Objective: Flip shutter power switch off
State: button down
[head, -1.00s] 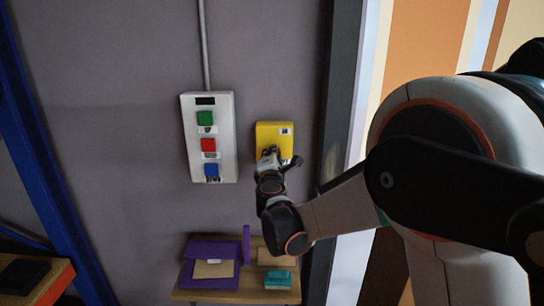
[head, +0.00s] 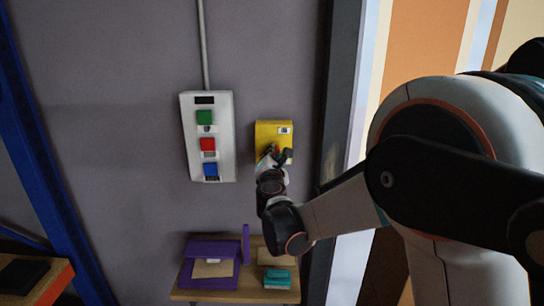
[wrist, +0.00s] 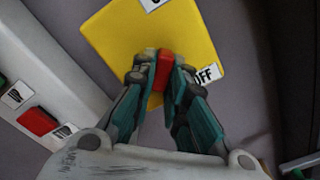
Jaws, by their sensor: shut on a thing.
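The shutter power switch is a yellow box (head: 268,133) on the grey wall, right of a white button panel. In the wrist view the yellow plate (wrist: 110,38) shows a red switch lever (wrist: 164,66) and an OFF label (wrist: 206,75) at its lower right edge. Another label at the top is cut off by the frame. My gripper (wrist: 160,80) is at the plate with its two fingers closed around the red lever, one on each side. In the head view my gripper (head: 275,156) covers the lower part of the box.
The white panel (head: 208,160) with green, red and blue buttons is close on the left. Below is a wooden shelf (head: 215,296) with a purple holder (head: 197,262) and a teal item (head: 278,278). A dark door frame (head: 330,140) stands to the right.

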jog(key=c, duration=1.6)
grip_release()
jog(key=shift+s, duration=0.1)
jog(key=s, duration=1.2)
